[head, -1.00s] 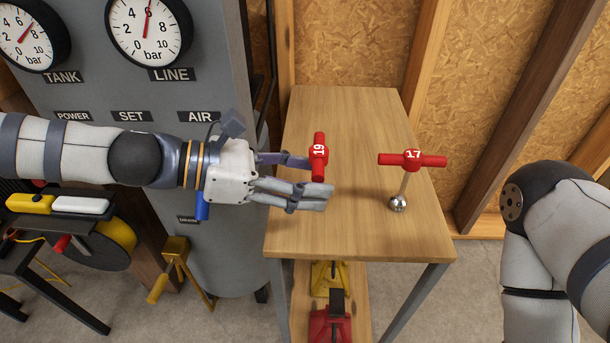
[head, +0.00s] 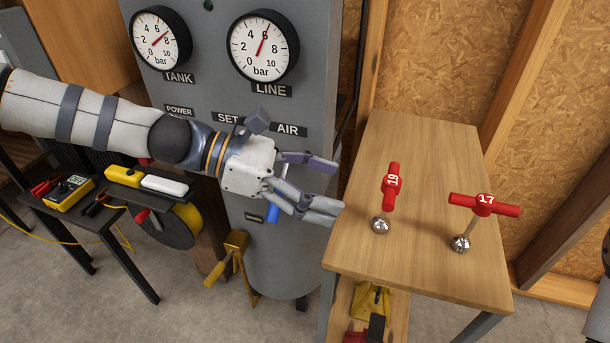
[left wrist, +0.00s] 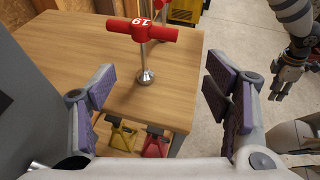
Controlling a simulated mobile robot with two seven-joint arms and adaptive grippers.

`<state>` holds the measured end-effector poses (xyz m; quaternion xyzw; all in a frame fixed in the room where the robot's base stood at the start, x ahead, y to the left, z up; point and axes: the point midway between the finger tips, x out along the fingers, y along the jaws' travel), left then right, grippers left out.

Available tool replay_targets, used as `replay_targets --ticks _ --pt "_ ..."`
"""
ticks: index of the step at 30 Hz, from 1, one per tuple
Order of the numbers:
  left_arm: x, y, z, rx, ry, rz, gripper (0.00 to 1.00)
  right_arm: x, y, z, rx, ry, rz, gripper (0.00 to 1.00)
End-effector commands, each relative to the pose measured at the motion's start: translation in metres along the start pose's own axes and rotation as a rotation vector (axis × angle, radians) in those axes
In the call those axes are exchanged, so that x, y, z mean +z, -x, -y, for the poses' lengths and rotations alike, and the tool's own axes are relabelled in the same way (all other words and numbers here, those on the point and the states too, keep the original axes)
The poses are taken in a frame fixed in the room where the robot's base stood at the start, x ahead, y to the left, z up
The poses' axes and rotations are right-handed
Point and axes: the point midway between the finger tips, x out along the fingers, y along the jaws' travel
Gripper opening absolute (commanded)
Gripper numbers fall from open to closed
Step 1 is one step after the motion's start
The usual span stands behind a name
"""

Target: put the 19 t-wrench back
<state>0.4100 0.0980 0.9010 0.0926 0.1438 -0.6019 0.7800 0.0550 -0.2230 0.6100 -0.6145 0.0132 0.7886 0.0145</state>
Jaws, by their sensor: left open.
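The 19 T-wrench (head: 392,187) has a red handle and stands upright on its round metal socket on the wooden table. It also shows in the left wrist view (left wrist: 142,30), straight ahead between the fingers. The 17 T-wrench (head: 484,205) stands upright to its right, red-handled too. My left gripper (head: 338,187) is open and empty, to the left of the 19 wrench and apart from it, at the table's left edge. In the left wrist view, my right gripper (left wrist: 288,80) hangs at the far right over the floor; its jaw state is unclear.
The wooden table (head: 430,150) has free room behind and in front of the wrenches. A grey tank panel with gauges (head: 263,46) stands left of it. A yellow jack stand (head: 370,300) sits on the lower shelf. A bench with a multimeter (head: 69,192) is at far left.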

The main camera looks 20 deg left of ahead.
Motion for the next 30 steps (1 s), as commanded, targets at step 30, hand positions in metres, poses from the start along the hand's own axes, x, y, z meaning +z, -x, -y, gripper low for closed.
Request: replay_targets --ticks 30 --pt "-0.342 0.100 0.292 -1.196 -1.385 -0.753 0.71 -0.008 0.013 0.000 -0.002 -0.001 -0.040 0.33"
